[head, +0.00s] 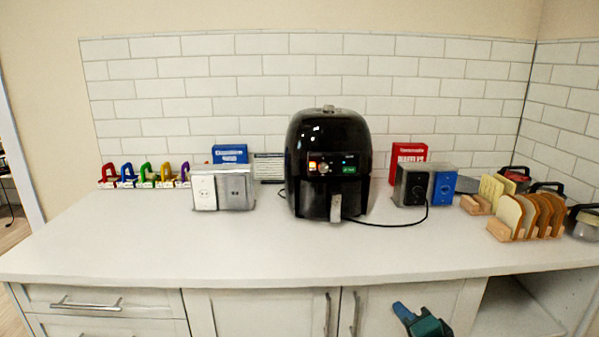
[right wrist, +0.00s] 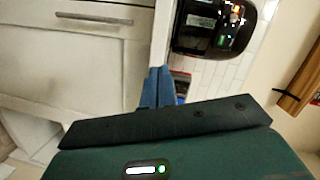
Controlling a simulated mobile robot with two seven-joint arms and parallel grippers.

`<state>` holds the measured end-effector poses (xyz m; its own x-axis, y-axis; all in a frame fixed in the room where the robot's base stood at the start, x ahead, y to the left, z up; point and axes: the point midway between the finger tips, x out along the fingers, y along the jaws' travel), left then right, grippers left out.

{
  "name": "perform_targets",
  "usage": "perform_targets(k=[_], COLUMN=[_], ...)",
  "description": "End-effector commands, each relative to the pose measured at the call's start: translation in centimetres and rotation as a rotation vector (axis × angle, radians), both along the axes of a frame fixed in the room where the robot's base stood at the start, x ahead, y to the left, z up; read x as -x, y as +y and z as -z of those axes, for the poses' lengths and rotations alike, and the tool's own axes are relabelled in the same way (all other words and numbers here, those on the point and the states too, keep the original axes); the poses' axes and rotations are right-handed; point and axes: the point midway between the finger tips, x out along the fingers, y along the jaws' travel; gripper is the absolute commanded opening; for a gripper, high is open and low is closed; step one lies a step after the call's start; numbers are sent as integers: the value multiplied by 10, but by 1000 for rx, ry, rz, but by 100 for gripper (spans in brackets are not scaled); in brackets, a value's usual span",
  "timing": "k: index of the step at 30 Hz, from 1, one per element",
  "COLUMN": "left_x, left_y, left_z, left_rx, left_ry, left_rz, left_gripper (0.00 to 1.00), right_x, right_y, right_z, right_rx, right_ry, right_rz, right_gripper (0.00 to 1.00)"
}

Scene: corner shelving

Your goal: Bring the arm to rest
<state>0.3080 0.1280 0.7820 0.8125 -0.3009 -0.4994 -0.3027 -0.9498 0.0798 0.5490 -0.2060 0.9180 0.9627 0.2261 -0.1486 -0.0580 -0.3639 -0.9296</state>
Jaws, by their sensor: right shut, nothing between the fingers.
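My right gripper (head: 402,309) shows at the bottom of the head view, in front of the cabinet doors and below the counter edge. Its blue fingers are shut together with nothing between them. In the right wrist view the shut fingers (right wrist: 155,86) point up the picture, with the dark green gripper body below them. Only the end of this arm shows in the head view. My left gripper is in neither view.
A white counter (head: 270,245) runs above the cabinets, its front clear. A black air fryer (head: 328,150) stands at the back, between outlet boxes (head: 204,192). Bread slices in a rack (head: 512,217) stand at right. A cabinet handle (head: 355,314) is left of my right gripper.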

Motion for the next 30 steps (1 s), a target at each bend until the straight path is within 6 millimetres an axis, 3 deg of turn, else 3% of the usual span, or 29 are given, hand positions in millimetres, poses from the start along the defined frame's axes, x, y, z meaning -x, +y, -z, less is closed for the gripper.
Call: perform_targets(k=[5,9,12,15,20,30], left_x=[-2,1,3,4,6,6], left_y=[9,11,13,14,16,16], left_z=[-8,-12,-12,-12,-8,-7], left_rx=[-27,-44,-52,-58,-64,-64], left_ry=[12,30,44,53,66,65], left_rz=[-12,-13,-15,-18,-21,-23], left_gripper=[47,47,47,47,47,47], right_x=[67,140,189,222,245,245], right_y=[20,38,50,58,63,63], right_z=[55,94,111,120,126,127], right_rx=[364,711,927,1072,1170,1175], right_ry=[65,103,107,100,90,88], right_rz=[-92,-233,-347,-435,-499,-502], right_gripper=[0,0,0,0,0,0])
